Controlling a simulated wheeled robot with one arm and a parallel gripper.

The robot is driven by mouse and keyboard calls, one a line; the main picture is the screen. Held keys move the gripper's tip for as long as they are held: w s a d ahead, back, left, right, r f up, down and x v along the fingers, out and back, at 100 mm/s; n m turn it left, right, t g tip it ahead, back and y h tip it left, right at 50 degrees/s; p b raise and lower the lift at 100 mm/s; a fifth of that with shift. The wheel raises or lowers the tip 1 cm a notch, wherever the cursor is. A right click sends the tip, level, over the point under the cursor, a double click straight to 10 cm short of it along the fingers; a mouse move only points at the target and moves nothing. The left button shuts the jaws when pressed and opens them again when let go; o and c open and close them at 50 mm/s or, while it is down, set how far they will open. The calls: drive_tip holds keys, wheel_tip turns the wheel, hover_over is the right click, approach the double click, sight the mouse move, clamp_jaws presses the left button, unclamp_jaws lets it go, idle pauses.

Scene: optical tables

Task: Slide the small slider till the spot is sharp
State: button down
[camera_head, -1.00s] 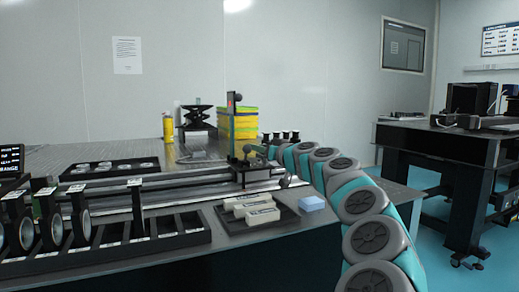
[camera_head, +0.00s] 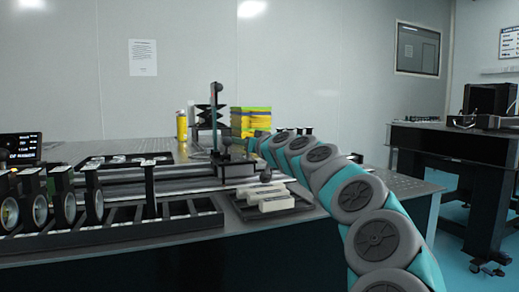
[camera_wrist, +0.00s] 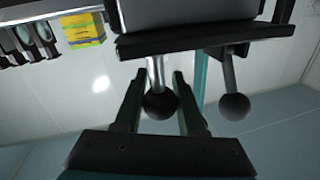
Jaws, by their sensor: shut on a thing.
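A slider carriage (camera_head: 237,165) sits on the long dark rail (camera_head: 170,181) across the table. A tall dark upright (camera_head: 215,120) stands at it, seen nearly edge-on, so no spot face shows. In the wrist view, my gripper (camera_wrist: 155,88) has its two fingers either side of a black ball knob (camera_wrist: 160,104) on a short rod and is shut on it. A second ball knob (camera_wrist: 235,107) hangs to the right, outside the fingers. In the head view, my fingers are hidden behind the carriage and my arm.
White blocks (camera_head: 275,200) lie in a dark tray in front of the rail. A rack of lens holders (camera_head: 105,232) fills the front left. A yellow can (camera_head: 182,127) and a yellow-green stack (camera_head: 251,121) stand behind. A small display (camera_head: 20,147) is at far left.

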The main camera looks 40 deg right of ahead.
sight(243, 158)
idle(0.3)
drive_tip(key=c, duration=0.5)
unclamp_jaws()
drive_tip(key=shift+r, duration=0.1)
drive_tip(key=shift+d+r, duration=0.1)
drive_tip(key=shift+r, duration=1.65)
drive_tip(key=s+a, duration=0.2)
drive_tip(key=s, duration=0.3)
drive_tip(key=s+a+r, duration=0.1)
drive_tip(key=s+a, duration=0.1)
drive_tip(key=s, duration=0.2)
drive_tip(key=s+a, duration=0.2)
drive_tip(key=s, duration=0.3)
drive_tip(key=shift+s+a+r, duration=0.15)
drive_tip(key=shift+s+a, duration=0.15)
drive_tip(key=shift+s, duration=0.05)
